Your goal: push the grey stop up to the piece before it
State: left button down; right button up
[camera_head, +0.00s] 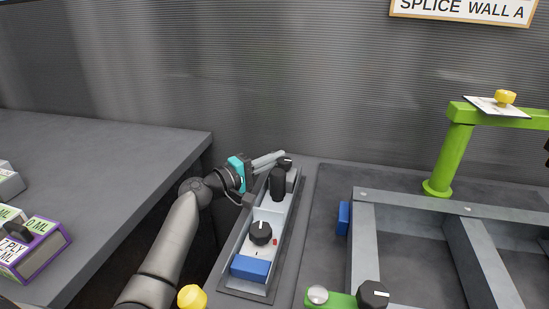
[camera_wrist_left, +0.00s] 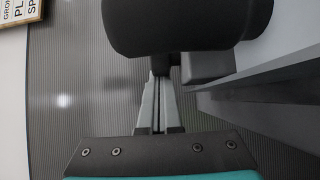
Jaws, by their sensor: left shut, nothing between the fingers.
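A long narrow grey channel (camera_head: 288,228) lies along the left edge of the bench. At its far end stands a grey block (camera_head: 291,177), which looks like the grey stop, with an upright black handle (camera_head: 278,184) in front of it. Nearer along the channel are a black knob (camera_head: 261,232) and a blue block (camera_head: 250,268). My left gripper (camera_head: 282,155) is shut and empty at the channel's far end, beside the handle. In the left wrist view its fingers (camera_wrist_left: 160,82) lie together beneath the large black handle (camera_wrist_left: 185,25); contact is unclear. My right gripper is out of view.
A grey frame (camera_head: 410,205) lies on the bench to the right, with a green post (camera_head: 452,160) behind. Another dark table (camera_head: 90,150) stands at the left, holding a purple-edged box (camera_head: 42,255). The corrugated wall (camera_head: 270,70) is close behind the channel.

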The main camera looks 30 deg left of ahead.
pick_arm(q)
jog(key=shift+w, duration=0.1)
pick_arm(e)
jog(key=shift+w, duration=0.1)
pick_arm(q)
jog(key=shift+s+a, duration=0.2)
jog(key=shift+s, duration=0.25)
jog(key=p+v, duration=0.1)
jog(key=v, duration=1.3)
jog(key=shift+s, duration=0.2)
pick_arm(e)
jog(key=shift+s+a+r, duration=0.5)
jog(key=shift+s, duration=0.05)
